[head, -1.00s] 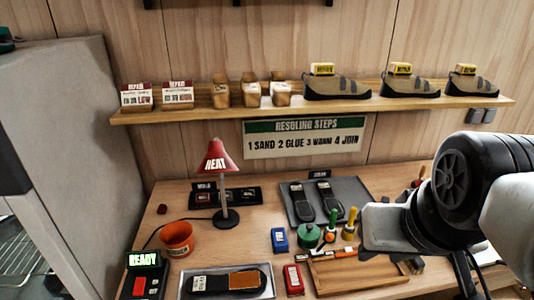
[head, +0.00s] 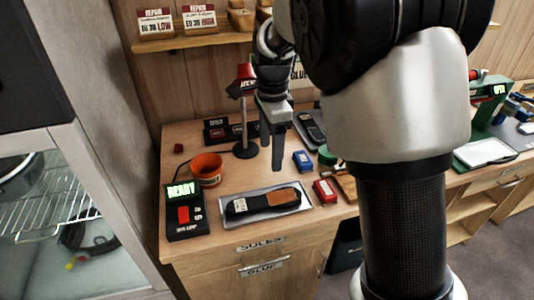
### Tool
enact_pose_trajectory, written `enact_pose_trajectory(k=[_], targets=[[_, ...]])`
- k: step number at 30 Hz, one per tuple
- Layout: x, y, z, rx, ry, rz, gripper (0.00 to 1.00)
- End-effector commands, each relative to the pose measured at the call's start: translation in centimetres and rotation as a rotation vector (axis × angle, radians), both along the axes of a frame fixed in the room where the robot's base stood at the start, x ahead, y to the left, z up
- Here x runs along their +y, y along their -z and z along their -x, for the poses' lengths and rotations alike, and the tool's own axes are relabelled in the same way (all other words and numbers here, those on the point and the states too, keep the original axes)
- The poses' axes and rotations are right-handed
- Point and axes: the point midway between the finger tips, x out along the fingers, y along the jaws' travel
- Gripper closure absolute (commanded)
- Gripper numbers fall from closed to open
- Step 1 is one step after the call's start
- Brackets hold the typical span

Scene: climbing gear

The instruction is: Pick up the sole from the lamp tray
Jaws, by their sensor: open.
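The sole (head: 264,202), dark with an orange-brown part and a pale label, lies flat in the grey lamp tray (head: 222,219) at the front of the bench. My gripper (head: 274,160) points down above and behind the tray, its fingers apart from the sole and empty. The red heat lamp (head: 244,75) stands just left of and behind my gripper, partly covered by my arm.
A timer box (head: 184,212) reading READY and an orange pot (head: 206,168) stand left of the tray. Blue (head: 302,160) and red (head: 325,191) small boxes stand to its right. My arm hides much of the right side.

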Motion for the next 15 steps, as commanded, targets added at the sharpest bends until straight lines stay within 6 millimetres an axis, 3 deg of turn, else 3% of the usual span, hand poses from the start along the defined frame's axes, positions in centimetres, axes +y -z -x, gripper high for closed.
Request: enact_pose_trajectory(k=[5, 15], targets=[[0.6, 2.4, -0.5, 0.013, 0.043, 0.015, 0.34], [0.5, 9.6, -0.4, 0.015, 0.042, 0.014, 0.34]])
